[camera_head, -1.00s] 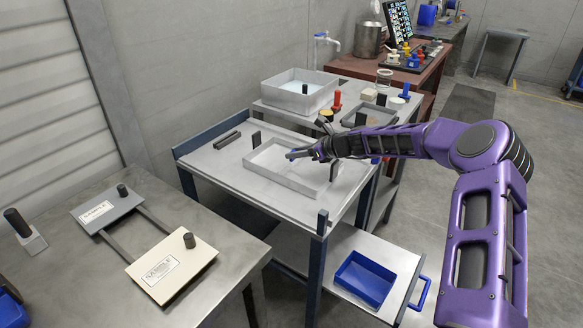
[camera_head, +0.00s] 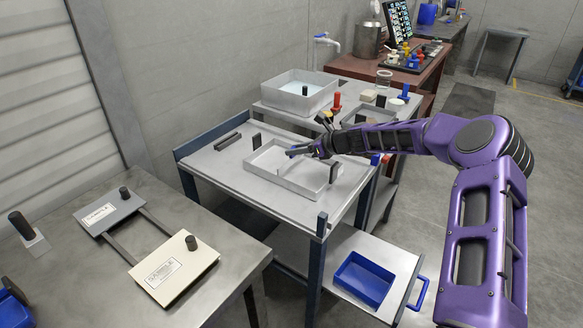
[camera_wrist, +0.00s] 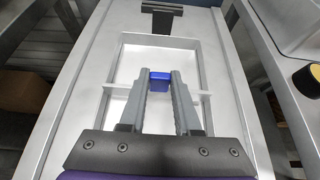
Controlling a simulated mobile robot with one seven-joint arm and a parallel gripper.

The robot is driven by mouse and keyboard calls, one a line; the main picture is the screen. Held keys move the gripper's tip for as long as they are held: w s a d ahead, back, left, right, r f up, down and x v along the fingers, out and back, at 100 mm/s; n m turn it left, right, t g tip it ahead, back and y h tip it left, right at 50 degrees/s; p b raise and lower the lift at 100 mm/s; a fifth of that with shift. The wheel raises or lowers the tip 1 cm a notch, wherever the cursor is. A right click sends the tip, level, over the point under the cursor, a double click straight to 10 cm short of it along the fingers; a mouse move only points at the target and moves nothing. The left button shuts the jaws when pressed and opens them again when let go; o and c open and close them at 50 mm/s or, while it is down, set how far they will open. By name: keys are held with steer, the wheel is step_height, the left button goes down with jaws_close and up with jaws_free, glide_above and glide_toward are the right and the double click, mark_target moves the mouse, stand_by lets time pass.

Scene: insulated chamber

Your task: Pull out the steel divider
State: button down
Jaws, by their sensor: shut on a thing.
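The steel divider (camera_wrist: 200,92) spans the pale metal tray (camera_wrist: 198,62) from side wall to side wall in the wrist view. A blue tab (camera_wrist: 159,80) stands at its middle, between my fingertips. My gripper (camera_wrist: 159,84) is shut on this tab, and its fingers hide the middle of the divider. In the head view my gripper (camera_head: 294,152) is over the tray (camera_head: 292,192). The divider is small there, and I cannot tell how far it sits in the tray.
The tray has dark upright handles at its two ends, one of them near my wrist (camera_head: 334,173). A dark bar (camera_head: 227,141) lies on the cart top at left. A water basin (camera_head: 300,92) stands behind. A blue bin (camera_head: 364,279) is on the lower shelf.

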step_height(320, 180, up, 4)
steer(key=p, duration=0.3)
steer(key=shift+r, duration=0.15)
stand_by(0.5)
